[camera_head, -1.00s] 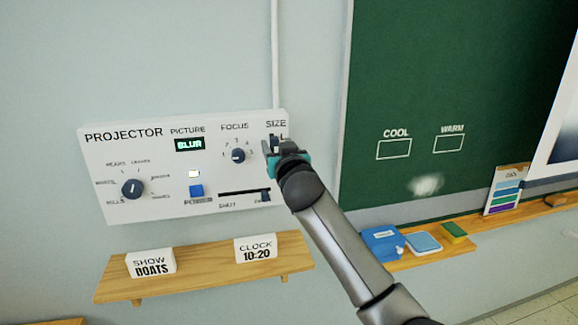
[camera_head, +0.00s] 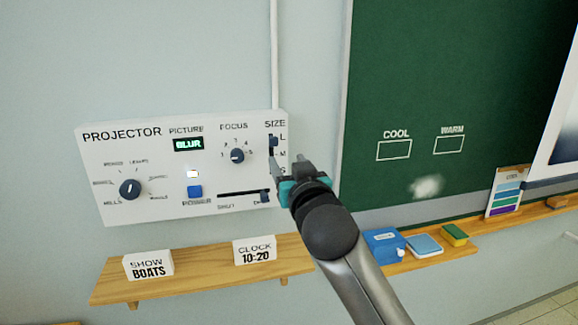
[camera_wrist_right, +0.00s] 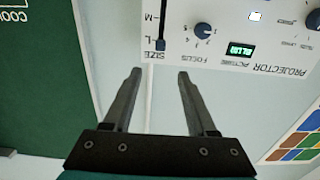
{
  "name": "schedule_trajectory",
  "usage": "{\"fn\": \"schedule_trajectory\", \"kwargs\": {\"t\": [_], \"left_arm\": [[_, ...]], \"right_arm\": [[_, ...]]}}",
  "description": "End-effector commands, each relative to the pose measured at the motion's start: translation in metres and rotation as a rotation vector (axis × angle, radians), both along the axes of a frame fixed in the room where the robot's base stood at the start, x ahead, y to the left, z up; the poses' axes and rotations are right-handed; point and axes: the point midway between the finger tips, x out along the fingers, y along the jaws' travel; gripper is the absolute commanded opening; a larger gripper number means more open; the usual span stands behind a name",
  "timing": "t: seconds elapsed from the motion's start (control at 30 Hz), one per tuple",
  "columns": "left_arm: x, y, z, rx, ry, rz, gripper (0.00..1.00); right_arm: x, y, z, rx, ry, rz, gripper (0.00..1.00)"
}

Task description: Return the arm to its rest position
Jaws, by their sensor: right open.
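My right gripper (camera_head: 291,168) is open and empty, in front of the right edge of the white projector panel (camera_head: 150,208). In the right wrist view its two fingers (camera_wrist_right: 158,80) stand apart with bare wall between them, and the panel (camera_wrist_right: 240,20) appears upside down beyond the tips. The size slider knob (camera_head: 273,143) is near L and apart from the fingers. In the right wrist view the size knob (camera_wrist_right: 161,45) also shows near L. The picture display (camera_head: 188,144) reads BLUR. My left gripper is not in view.
A wooden shelf (camera_head: 205,271) below the panel holds a SHOW BOATS card (camera_head: 148,265) and a CLOCK 10:20 card (camera_head: 254,250). A green chalkboard (camera_head: 440,80) is at right. Its ledge (camera_head: 520,220) carries a blue box (camera_head: 384,243) and sponges. The wall left of the panel is clear.

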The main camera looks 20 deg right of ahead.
Motion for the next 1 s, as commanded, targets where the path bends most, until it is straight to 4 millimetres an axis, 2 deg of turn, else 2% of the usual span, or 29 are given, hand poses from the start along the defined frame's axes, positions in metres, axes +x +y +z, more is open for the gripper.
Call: {"fn": "schedule_trajectory", "kwargs": {"t": [0.33,0.4,0.47,0.57,0.67,0.7,0.77,0.8,0.87,0.9,0.97,1.0], "left_arm": [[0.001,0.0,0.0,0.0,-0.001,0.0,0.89],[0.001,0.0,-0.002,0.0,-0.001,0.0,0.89],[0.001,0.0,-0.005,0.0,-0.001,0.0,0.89],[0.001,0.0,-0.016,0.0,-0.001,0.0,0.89],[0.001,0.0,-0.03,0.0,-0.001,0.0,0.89],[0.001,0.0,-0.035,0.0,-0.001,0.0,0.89],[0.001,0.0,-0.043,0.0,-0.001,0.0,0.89],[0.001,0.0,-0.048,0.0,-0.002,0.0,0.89],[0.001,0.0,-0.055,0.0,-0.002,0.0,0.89],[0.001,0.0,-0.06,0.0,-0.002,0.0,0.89],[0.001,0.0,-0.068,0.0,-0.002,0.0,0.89],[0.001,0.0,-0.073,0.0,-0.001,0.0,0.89]], "right_arm": [[-0.002,0.0,0.0,0.0,0.001,0.0,0.57],[0.0,0.0,-0.007,-0.002,0.011,0.0,0.57],[0.003,-0.001,-0.023,-0.007,0.034,0.0,0.57],[0.01,-0.002,-0.074,-0.024,0.108,0.002,0.57],[0.015,-0.005,-0.148,-0.049,0.213,0.007,0.57],[0.015,-0.006,-0.179,-0.057,0.257,0.011,0.57],[0.013,-0.008,-0.226,-0.07,0.323,0.017,0.57],[0.009,-0.009,-0.257,-0.078,0.365,0.021,0.57],[0.002,-0.011,-0.303,-0.089,0.429,0.028,0.57],[-0.005,-0.012,-0.333,-0.095,0.472,0.033,0.57],[-0.017,-0.014,-0.377,-0.105,0.533,0.04,0.57],[-0.027,-0.015,-0.407,-0.111,0.574,0.046,0.57]]}}
